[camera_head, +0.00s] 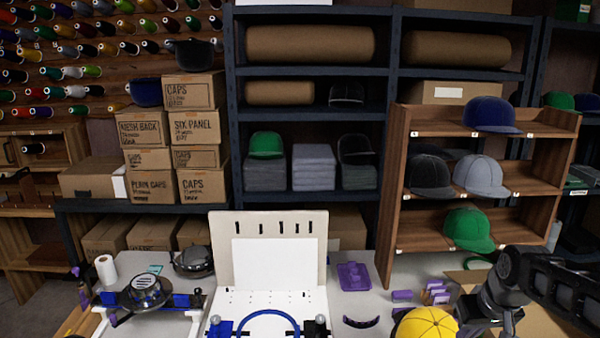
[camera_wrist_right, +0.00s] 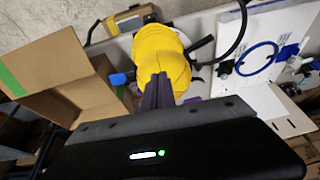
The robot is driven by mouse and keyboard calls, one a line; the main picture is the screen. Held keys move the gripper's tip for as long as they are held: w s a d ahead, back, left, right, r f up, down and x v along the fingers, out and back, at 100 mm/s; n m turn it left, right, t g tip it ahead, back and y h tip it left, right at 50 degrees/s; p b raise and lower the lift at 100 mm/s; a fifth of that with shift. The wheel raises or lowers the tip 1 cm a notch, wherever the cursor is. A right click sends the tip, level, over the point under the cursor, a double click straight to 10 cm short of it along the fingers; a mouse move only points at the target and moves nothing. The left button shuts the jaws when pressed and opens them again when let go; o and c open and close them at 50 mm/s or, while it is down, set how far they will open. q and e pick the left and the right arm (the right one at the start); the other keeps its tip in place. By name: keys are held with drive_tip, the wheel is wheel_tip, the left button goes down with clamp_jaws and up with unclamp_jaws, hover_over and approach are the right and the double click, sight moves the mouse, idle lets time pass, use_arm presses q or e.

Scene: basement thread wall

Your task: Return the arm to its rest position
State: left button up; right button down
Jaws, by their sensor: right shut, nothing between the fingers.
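My right arm (camera_head: 550,278) reaches in from the right edge in the head view, above the right end of the work table. In the right wrist view my right gripper (camera_wrist_right: 158,84) has its dark fingers together, with nothing between them. The yellow cap (camera_head: 427,323) is at the bottom edge of the head view, left of the arm. The cap also shows in the wrist view (camera_wrist_right: 160,50), beyond the fingertips; I cannot tell the gap between them. My left gripper is not in view.
A white board (camera_head: 274,264) and blue hoop (camera_head: 268,314) stand mid-table, with a purple case (camera_head: 353,277) and small purple blocks (camera_head: 402,295) to their right. An open cardboard box (camera_wrist_right: 62,78) is near the right arm. A wooden cap shelf (camera_head: 393,195) rises behind.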

drive_tip(key=a+f+m+t+y, duration=0.1)
drive_tip(key=a+f, duration=0.7)
drive_tip(key=f, duration=0.3)
drive_tip(key=a+f+t+y, duration=0.1)
drive_tip(key=a+f+y, duration=0.1)
drive_tip(key=a+f, duration=0.65)
drive_tip(key=s+a+f+g, duration=0.1)
drive_tip(key=s+a+f, duration=0.3)
drive_tip(key=s+f, duration=0.2)
drive_tip(key=s+a+f+g, duration=0.2)
drive_tip(key=s+a+f, duration=0.2)
drive_tip(key=s, duration=0.6)
drive_tip(key=s+a+f+g+y, duration=0.1)
drive_tip(key=s+a+f, duration=0.3)
drive_tip(key=s+f, duration=0.4)
drive_tip(key=shift+s+a+g, duration=0.2)
drive_tip(key=shift+a+g, duration=0.1)
drive_tip(key=shift+g, duration=0.4)
drive_tip(key=shift+w+f, duration=0.1)
drive_tip(key=shift+w, duration=0.15)
